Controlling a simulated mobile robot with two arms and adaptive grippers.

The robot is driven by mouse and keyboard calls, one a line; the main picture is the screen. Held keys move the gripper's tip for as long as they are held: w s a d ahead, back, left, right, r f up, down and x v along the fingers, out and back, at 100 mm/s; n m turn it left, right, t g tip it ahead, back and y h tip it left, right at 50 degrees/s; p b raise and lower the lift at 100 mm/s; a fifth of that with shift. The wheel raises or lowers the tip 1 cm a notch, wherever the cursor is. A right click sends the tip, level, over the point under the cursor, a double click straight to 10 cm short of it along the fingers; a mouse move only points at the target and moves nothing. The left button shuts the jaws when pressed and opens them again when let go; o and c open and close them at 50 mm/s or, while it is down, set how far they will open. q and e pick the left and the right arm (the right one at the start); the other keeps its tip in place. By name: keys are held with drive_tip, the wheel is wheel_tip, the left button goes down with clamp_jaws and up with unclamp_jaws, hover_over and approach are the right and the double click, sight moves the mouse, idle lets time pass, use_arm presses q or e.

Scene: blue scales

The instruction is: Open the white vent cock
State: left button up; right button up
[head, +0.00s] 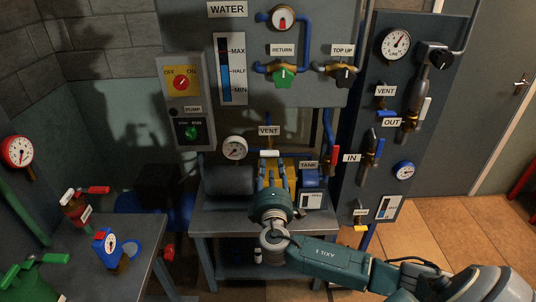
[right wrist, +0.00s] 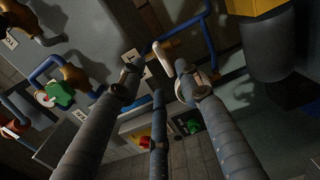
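The white vent cock (head: 269,153) shows in the head view as a small white lever just under the VENT label (head: 269,131), on the pipe above the bench. My right gripper (head: 273,172) reaches up toward it from below, its fingers just under the lever. In the right wrist view the fingers of the right gripper (right wrist: 160,82) are spread apart with nothing held between them. A white lever (right wrist: 162,58) lies beyond and between the fingertips; I cannot tell whether any finger touches it. My left gripper is not in view.
A small gauge (head: 235,148) is left of the lever. The TANK valve with a red handle (head: 306,161) is to the right. RETURN (head: 283,76) and TOP UP (head: 345,73) valves are above. A side table (head: 145,262) with valves stands at left.

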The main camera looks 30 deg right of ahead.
sight(270, 155)
drive_tip(key=x, duration=0.4)
drive_tip(key=p+x, duration=0.1)
drive_tip(key=x, duration=0.1)
drive_tip(key=shift+w+a, duration=0.15)
drive_tip(key=shift+a, duration=0.1)
drive_tip(key=shift+w+d, duration=0.4)
drive_tip(key=shift+w, duration=0.1)
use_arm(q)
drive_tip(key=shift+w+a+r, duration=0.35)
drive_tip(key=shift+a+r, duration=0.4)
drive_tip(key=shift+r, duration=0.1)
use_arm(e)
drive_tip(key=c, duration=0.7)
clamp_jaws()
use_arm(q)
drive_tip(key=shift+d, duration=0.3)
